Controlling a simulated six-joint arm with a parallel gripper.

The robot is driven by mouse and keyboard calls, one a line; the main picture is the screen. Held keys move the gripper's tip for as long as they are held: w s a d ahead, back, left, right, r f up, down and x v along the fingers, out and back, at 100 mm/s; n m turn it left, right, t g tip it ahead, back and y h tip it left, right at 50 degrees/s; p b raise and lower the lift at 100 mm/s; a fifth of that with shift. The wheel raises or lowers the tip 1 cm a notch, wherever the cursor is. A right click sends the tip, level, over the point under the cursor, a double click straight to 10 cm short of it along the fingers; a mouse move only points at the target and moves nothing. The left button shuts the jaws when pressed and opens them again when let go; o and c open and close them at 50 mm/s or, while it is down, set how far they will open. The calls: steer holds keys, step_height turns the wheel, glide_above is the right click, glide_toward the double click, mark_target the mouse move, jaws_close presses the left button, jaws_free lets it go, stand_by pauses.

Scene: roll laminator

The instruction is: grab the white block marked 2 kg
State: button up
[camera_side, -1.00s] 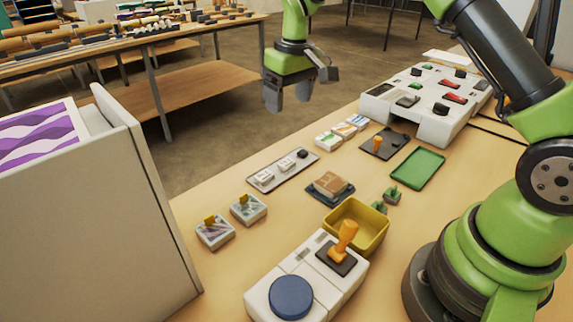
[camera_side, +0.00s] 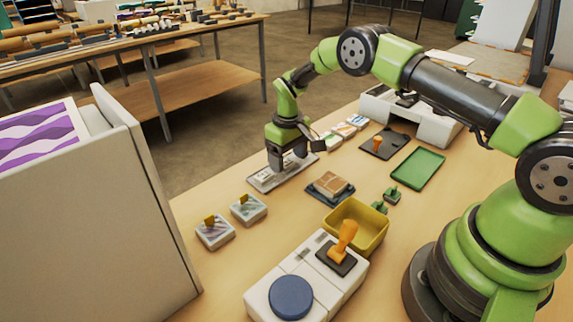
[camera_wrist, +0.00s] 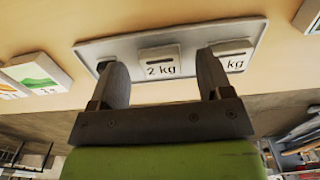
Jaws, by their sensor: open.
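The white block marked 2 kg (camera_wrist: 160,64) sits in the middle of a pale grey tray (camera_wrist: 255,28) in the wrist view. My gripper (camera_wrist: 162,70) is open, with one finger on each side of that block. Gaps show between the fingers and the block. In the side view my gripper (camera_side: 287,164) is low over the tray (camera_side: 256,184) and mostly hides the block. A second white block (camera_wrist: 236,57), with only "kg" readable, is partly behind the right finger. A dark piece on the tray is mostly hidden behind the left finger.
Small white picture-marked blocks (camera_side: 340,131) lie just behind the tray. A brown stack on a dark base (camera_side: 331,187) and two grey boxes with yellow tabs (camera_side: 247,208) lie nearby.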

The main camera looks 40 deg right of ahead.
steer(key=shift+f, duration=0.65)
steer(key=c, duration=1)
steer(key=shift+r, duration=0.1)
